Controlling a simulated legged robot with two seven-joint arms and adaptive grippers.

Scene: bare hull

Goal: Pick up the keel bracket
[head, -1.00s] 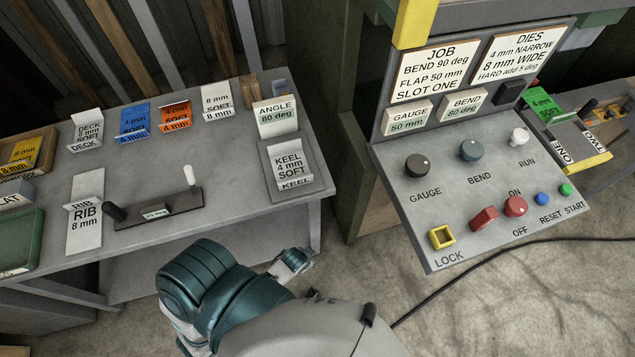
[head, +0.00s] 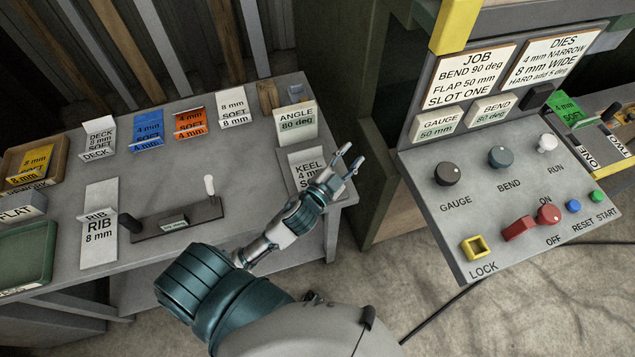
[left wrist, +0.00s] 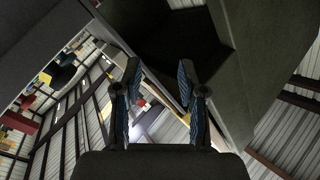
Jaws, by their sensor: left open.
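The keel bracket (head: 305,166) is a pale bent plate marked KEEL 4 mm SOFT. It is on a dark grey pad at the right end of the grey bench. My left forearm and hand hide its lower part in the head view. My left gripper (head: 347,159) is open and empty, with its fingertips just right of the bracket in the picture. I cannot tell its height over the bench. In the left wrist view the two fingers (left wrist: 158,82) are apart with nothing between them, and the bracket is not seen. My right gripper is not in view.
A tool with a white-knobbed lever (head: 177,222) and the rib bracket (head: 99,232) are farther left. The control panel (head: 510,200) stands to the right, across a gap from the bench (head: 160,180).

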